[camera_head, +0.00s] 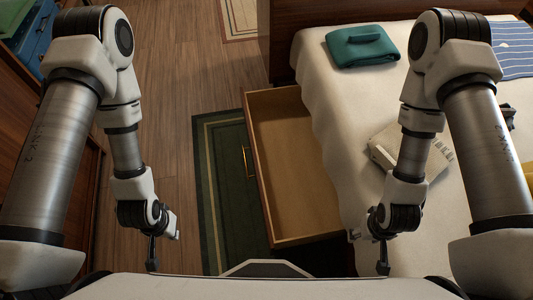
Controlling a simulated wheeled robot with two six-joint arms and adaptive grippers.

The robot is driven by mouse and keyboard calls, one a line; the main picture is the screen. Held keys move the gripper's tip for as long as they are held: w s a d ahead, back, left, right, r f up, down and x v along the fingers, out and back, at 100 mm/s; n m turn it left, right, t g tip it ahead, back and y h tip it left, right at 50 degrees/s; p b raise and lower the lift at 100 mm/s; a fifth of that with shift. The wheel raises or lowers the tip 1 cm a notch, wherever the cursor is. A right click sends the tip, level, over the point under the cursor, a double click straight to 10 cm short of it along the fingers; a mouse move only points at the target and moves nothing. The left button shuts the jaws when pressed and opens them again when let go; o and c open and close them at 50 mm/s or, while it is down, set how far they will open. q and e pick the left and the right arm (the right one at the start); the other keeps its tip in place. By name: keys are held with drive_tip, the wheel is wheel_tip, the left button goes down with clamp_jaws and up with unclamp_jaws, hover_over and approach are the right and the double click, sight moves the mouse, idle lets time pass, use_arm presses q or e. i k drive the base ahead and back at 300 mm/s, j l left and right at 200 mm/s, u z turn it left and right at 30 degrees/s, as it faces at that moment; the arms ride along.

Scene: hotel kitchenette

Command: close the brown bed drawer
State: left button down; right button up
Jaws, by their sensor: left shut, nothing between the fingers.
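The brown bed drawer (290,165) is pulled out from under the right-hand bed, toward the left of the picture. Its inside looks empty, and its dark front panel faces left with a brass-coloured handle (244,151). My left gripper (152,258) is shut and empty, pointing down to the left of the drawer front and apart from it. My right gripper (383,260) hangs near the bed's side, right of the drawer's near end. It is small and dark here, and its fingers cannot be told apart.
The bed (310,60) has a white cover, with a folded teal cloth (361,46) and a pale grey object (385,150) on it. A green rug (225,190) lies on the wooden floor (180,70) beside the drawer. Wooden furniture (50,160) stands at the left.

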sight(299, 201)
drive_tip(key=j+z, duration=0.15)
drive_tip(key=j, duration=0.25)
drive_tip(key=k+j+z, duration=0.15)
drive_tip(key=j, duration=0.25)
drive_tip(key=k+j+z, duration=0.15)
drive_tip(key=j, duration=0.2)
drive_tip(key=j+z, duration=0.15)
drive_tip(key=j, duration=0.25)
drive_tip(key=i+l+z, duration=0.15)
drive_tip(key=z, duration=0.2)
drive_tip(key=i+l+z, duration=0.15)
drive_tip(key=z, duration=0.15)
